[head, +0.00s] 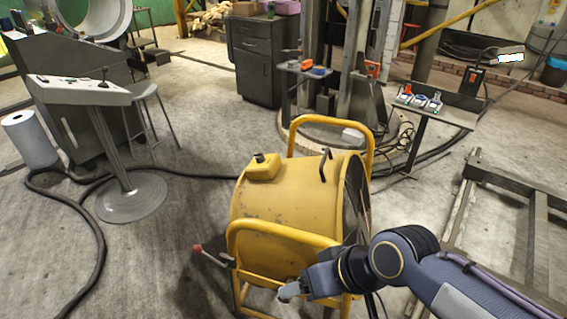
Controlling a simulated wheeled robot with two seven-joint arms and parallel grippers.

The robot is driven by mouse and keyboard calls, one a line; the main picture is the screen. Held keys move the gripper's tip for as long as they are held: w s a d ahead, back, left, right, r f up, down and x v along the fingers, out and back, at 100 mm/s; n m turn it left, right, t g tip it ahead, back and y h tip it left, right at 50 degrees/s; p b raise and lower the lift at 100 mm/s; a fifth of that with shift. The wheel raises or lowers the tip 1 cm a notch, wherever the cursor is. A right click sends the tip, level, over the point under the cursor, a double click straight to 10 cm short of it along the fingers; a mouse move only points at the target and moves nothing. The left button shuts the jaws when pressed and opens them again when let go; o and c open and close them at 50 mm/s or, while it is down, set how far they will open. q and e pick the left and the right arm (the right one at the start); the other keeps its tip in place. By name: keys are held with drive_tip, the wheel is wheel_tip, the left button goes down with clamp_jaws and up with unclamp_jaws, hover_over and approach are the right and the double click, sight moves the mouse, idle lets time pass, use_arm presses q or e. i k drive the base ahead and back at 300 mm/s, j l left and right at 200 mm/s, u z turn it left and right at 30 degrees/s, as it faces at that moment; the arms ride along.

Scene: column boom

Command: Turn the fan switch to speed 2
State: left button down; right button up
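A yellow drum fan (285,205) stands on the floor in the middle of the head view, with its dark grille facing right. On its top is a small yellow box (263,168) with a dark knob (259,157), which looks like the switch. Its speed marks are too small to read. My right gripper (289,291) is at the fan's lower front, by the near yellow tube frame and well below the box. Its fingers are small and partly hidden, so I cannot tell whether they are open. My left gripper is not in view.
A lever with a red knob (198,249) sticks out at the fan's lower left. A control console (80,90) on a pedestal stands at the left. A black cable (95,250) lies on the floor. A metal frame (500,180) lies at the right.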

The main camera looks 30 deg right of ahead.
sight(260, 158)
drive_tip(key=i+l+u, duration=0.1)
drive_tip(key=i, duration=0.45)
drive_tip(key=i+l+u, duration=0.1)
drive_tip(key=i, duration=0.4)
